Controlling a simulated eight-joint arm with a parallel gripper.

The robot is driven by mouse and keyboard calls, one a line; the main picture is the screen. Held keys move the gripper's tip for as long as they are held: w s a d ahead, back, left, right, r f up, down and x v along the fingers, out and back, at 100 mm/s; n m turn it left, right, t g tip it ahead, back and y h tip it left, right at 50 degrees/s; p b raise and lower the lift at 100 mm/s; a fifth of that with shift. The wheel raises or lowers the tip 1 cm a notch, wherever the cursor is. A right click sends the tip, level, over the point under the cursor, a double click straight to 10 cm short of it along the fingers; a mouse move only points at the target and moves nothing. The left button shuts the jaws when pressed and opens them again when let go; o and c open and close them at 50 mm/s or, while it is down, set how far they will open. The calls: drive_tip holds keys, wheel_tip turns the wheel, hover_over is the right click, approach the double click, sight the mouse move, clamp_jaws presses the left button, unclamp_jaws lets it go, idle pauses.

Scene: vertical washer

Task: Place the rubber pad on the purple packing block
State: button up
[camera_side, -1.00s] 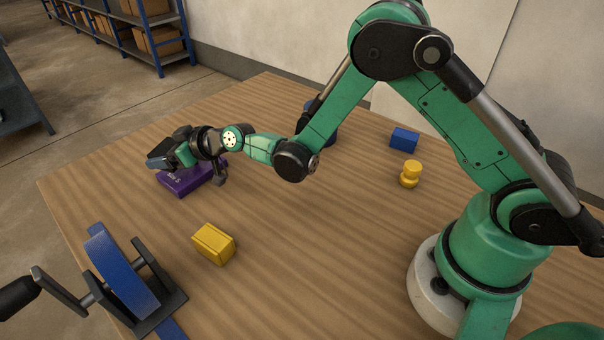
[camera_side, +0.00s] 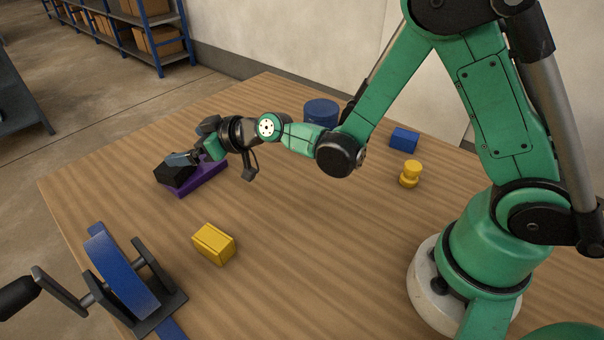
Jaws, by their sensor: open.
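The purple packing block (camera_side: 208,179) lies flat on the table at the left of the side view. A black block-shaped piece, which looks like the rubber pad (camera_side: 173,174), sits on the left part of the purple block and covers that part of it. My gripper (camera_side: 185,158) is open, just above and behind the pad's upper right side. One finger is close to the pad; whether it touches cannot be told. The far finger is partly hidden.
A yellow block (camera_side: 213,244) stands in front of the purple block. A blue wheel on a dark stand (camera_side: 127,275) is at the front left. A blue cylinder (camera_side: 321,111), a blue block (camera_side: 404,139) and a yellow knobbed piece (camera_side: 410,174) are farther right. The table's middle is clear.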

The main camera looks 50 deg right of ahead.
drive_tip(key=s+d+r+m+g+h, duration=0.2)
drive_tip(key=s+d, duration=0.3)
drive_tip(key=s, duration=0.4)
drive_tip(key=s+d+r+m+g+h, duration=0.2)
drive_tip(key=s+d, duration=0.3)
drive_tip(key=s, duration=0.4)
drive_tip(key=shift+s+d+r+m+g+h, duration=0.15)
drive_tip(key=shift+d+r+m+g+h, duration=0.2)
drive_tip(key=shift+r+g+h, duration=0.4)
